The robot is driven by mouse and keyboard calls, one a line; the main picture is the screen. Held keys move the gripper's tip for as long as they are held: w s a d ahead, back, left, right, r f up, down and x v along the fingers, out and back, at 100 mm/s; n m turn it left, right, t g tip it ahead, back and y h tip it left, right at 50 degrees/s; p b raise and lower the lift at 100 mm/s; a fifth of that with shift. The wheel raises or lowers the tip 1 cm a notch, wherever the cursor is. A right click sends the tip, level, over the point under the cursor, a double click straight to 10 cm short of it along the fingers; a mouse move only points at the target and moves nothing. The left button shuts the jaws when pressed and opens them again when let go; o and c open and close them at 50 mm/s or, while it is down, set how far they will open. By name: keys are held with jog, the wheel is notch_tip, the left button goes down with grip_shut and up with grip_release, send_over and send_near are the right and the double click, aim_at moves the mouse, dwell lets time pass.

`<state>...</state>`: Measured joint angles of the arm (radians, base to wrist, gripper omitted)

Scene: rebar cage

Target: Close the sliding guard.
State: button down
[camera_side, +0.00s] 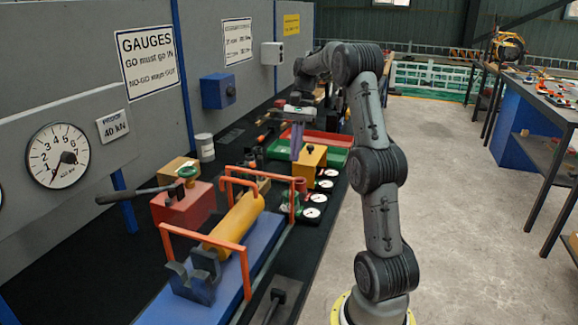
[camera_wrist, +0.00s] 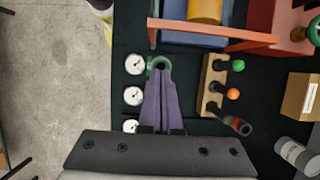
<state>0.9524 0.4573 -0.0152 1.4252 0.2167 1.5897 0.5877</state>
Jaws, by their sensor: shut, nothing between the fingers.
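Orange hoop frames (camera_side: 240,172) stand over a blue bed (camera_side: 213,275) on the bench, around a yellow cylinder (camera_side: 236,222). They look like the sliding guard; I cannot tell whether it has a clear panel or how far it is slid. In the wrist view an orange bar (camera_wrist: 220,32) of the frame crosses the end of the blue bed (camera_wrist: 190,42), with the yellow cylinder (camera_wrist: 205,11) behind. My gripper (camera_side: 296,156) is shut and empty, its purple fingers pointing down beyond the far end of the frame. The fingers (camera_wrist: 160,80) are apart from the bar in the wrist view.
Several dial gauges (camera_wrist: 133,95) and a green ring (camera_wrist: 160,62) lie near my fingers. A wooden rack (camera_wrist: 212,85) with knobbed pins is on the other side. A red vise-like block (camera_side: 183,205) with a dark handle stands beside the bed. Red and green trays (camera_side: 325,137) lie behind.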

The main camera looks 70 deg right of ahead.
aim_at(234, 247)
jog(key=shift+a+f, duration=0.35)
jog(key=shift+a, duration=0.45)
jog(key=shift+a+f, duration=0.35)
jog(key=shift+a, duration=0.5)
jog(key=shift+a+f, duration=0.35)
jog(key=shift+a, duration=0.45)
jog(key=a, duration=3)
